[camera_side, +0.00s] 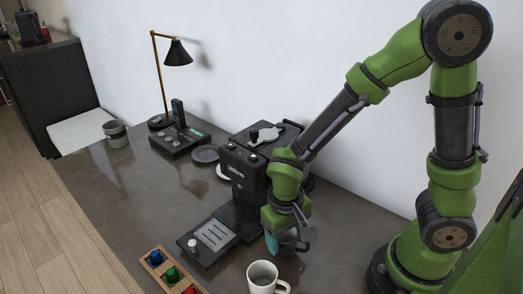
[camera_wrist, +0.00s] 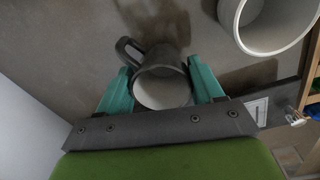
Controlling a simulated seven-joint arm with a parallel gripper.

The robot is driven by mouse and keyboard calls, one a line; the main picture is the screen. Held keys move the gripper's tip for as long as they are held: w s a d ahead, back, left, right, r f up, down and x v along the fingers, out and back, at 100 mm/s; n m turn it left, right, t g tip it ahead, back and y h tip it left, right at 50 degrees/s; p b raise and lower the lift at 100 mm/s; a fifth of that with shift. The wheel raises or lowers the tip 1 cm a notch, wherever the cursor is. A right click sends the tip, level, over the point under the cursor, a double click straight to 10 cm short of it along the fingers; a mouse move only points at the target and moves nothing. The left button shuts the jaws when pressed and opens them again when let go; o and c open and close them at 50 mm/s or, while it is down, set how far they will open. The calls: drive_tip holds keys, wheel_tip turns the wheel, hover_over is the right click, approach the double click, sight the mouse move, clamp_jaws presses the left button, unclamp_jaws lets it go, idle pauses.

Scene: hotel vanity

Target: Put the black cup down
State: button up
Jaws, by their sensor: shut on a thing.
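The black cup (camera_wrist: 153,62) is dark outside and pale inside, with its handle toward the upper left in the wrist view. It sits between the two teal fingers of my gripper (camera_wrist: 163,88), which is shut on it. In the side view my gripper (camera_side: 287,243) is low over the near part of the counter, right of the coffee machine's base, and the cup (camera_side: 288,240) is mostly hidden by the fingers. I cannot tell whether the cup touches the counter.
A white mug (camera_side: 262,278) stands close in front of my gripper. The coffee machine (camera_side: 240,170) is behind left. A wooden box with colored capsules (camera_side: 170,272) lies front left. A phone (camera_side: 178,135), lamp (camera_side: 177,52) and grey cup (camera_side: 116,134) are at the back.

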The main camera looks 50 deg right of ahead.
sight(281, 256)
wheel_tip(281, 256, up, 8)
drive_tip(key=w+a+m, duration=0.1)
drive_tip(key=w+a, duration=0.2)
drive_tip(key=w, duration=0.1)
drive_tip(key=w+a+f+m, duration=0.1)
drive_tip(key=w+a, duration=0.2)
drive_tip(key=w, duration=0.2)
drive_tip(key=w+a+f+m, duration=0.1)
drive_tip(key=w+a+m, duration=0.1)
drive_tip(key=w, duration=0.3)
drive_tip(key=shift+w+a, duration=0.1)
drive_tip(key=shift+a, duration=0.3)
drive_tip(key=shift+f, duration=1.65)
drive_tip(key=shift+f, duration=0.15)
drive_tip(key=o, duration=1.1)
